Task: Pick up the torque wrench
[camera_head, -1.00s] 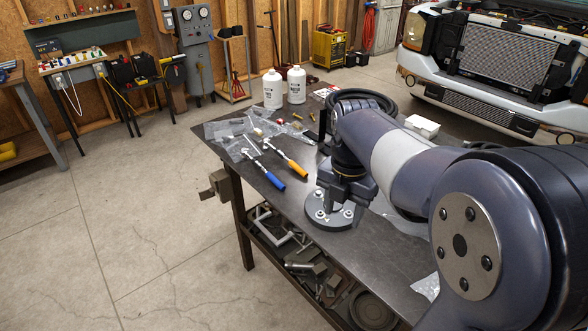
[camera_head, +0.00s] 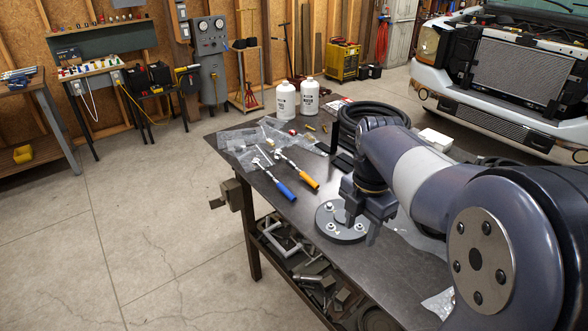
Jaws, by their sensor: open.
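Two long-handled wrench-like tools lie on the dark workbench (camera_head: 385,275). One has a blue handle (camera_head: 285,189) and a thin silver shaft. The other has an orange handle (camera_head: 305,177) and a silver shaft and head. I cannot tell for sure which is the torque wrench. Their heads lie by clear plastic bags at the bench's left side. My gripper (camera_head: 366,218) points down over the bench, to the right of both tools and apart from them. It is open, with nothing seen in it. Its fingertips are small and partly hard to make out.
A round grey disc with bolts (camera_head: 328,229) sits just left of my gripper. Two white bottles (camera_head: 286,101), a black hose coil (camera_head: 365,112) and clear plastic bags (camera_head: 240,139) are at the back. A vise (camera_head: 232,195) sticks out from the left edge.

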